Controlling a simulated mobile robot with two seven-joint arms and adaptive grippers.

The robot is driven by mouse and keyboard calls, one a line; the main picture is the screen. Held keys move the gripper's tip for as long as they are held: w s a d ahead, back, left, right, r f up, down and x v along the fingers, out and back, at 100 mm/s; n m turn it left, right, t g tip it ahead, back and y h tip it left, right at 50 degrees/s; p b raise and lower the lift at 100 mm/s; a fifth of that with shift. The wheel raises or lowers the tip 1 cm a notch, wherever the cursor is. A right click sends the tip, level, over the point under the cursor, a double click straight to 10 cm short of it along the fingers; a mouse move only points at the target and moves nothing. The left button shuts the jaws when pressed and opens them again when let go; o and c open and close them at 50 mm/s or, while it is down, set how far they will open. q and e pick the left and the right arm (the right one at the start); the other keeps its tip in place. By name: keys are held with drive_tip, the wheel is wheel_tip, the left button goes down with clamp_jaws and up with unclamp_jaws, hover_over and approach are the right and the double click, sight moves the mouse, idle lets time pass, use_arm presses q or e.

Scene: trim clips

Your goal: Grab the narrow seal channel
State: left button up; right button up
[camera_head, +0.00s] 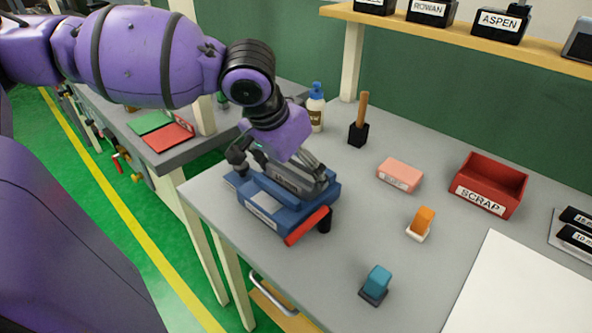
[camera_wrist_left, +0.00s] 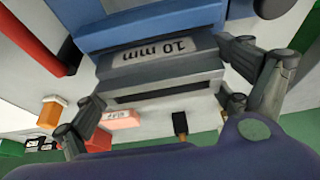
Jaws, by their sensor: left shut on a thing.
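A grey seal channel (camera_wrist_left: 165,75) with a dark slot and a "10 mm" label sits at the blue fixture (camera_wrist_left: 150,22) in the left wrist view. In the head view the fixture (camera_head: 258,207) stands near the table's left corner, and the channel (camera_head: 291,181) is partly hidden by my gripper. My left gripper (camera_head: 288,174) reaches down over the fixture and is shut on the channel, with a finger on each side of it. I cannot tell whether the channel is clear of the fixture. My right gripper is not in view.
A red handle (camera_head: 307,226) juts from the fixture's front. An orange clip (camera_head: 421,222), a teal clip (camera_head: 376,283), a pink block (camera_head: 400,174) and a red SCRAP bin (camera_head: 489,185) stand to the right. A bottle (camera_head: 316,107) and a wooden-handled tool (camera_head: 359,121) stand behind.

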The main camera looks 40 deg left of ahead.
sight(299, 161)
use_arm(q)
drive_tip(key=shift+r, duration=0.45)
wheel_tip(299, 161, up, 2)
drive_tip(key=shift+r+p, duration=0.25)
drive_tip(key=shift+p, duration=0.35)
drive_tip(key=s+d+r+p, duration=0.2)
drive_tip(key=s+r+p, duration=0.7)
drive_tip(key=s+p, duration=0.3)
drive_tip(key=shift+s+d+r+p, duration=0.25)
drive_tip(key=shift+s+d+p, duration=0.15)
drive_tip(key=shift+s, duration=0.45)
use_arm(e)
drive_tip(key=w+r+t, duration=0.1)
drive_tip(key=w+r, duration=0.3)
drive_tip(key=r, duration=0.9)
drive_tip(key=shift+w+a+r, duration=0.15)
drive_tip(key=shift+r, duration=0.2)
use_arm(q)
drive_tip(key=shift+a, duration=0.15)
